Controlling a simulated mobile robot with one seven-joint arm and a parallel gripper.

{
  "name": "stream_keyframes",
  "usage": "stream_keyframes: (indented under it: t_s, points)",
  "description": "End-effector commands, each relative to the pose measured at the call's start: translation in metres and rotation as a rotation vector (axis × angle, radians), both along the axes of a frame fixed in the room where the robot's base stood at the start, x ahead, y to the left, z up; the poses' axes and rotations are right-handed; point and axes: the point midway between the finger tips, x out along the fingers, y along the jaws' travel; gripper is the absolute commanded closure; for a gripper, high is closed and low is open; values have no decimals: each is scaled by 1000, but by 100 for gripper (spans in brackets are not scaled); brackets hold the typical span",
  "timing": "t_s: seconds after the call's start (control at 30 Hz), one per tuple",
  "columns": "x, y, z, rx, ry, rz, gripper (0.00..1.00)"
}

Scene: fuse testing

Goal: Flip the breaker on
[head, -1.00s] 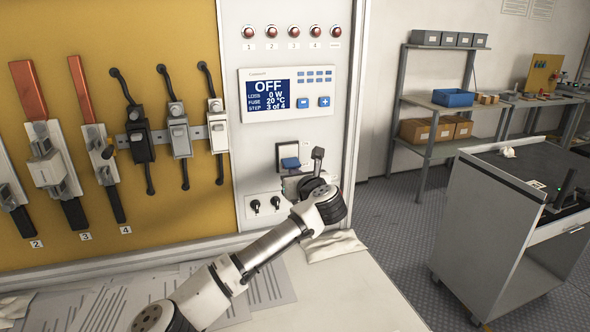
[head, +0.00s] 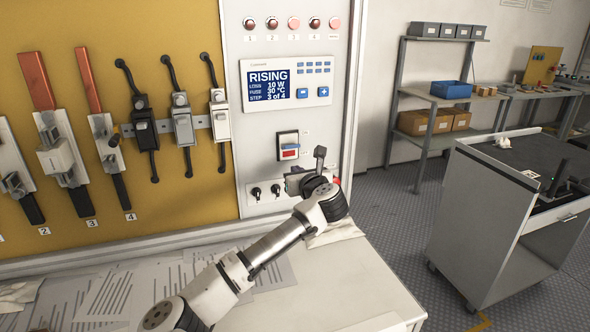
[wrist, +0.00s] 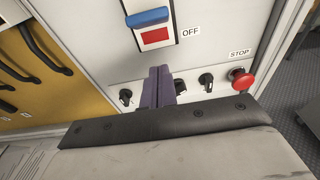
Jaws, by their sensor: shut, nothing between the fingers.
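In the wrist view the blue lever (wrist: 147,17) is at the top edge, above the red patch and beside an "OFF" label. My gripper (wrist: 158,72) is shut and empty, its dark purple fingers together just below the breaker and apart from it. The display (head: 285,82) reads RISING, 10 W, 30 °C, step 3 of 4.
Black knobs (head: 256,193) sit low on the panel, and a red STOP button (wrist: 241,77) is to the right of my fingers. Fuse switches (head: 184,127) hang on the yellow board at left. Papers (head: 120,290) lie on the bench. A grey cart (head: 490,215) stands at right.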

Motion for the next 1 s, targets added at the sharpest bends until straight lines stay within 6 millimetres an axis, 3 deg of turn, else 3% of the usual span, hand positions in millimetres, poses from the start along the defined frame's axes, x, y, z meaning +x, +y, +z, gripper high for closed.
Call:
stream_keyframes:
  t_s: [0.2, 0.4, 0.6, 1.0]
  points:
    - [-36, -12, 34, 1, -4, -3, 100]
    - [-58, -19, 59, 1, -3, -1, 100]
    - [-68, -22, 69, 0, 0, 1, 100]
    - [-68, -22, 70, 0, 0, 0, 100]
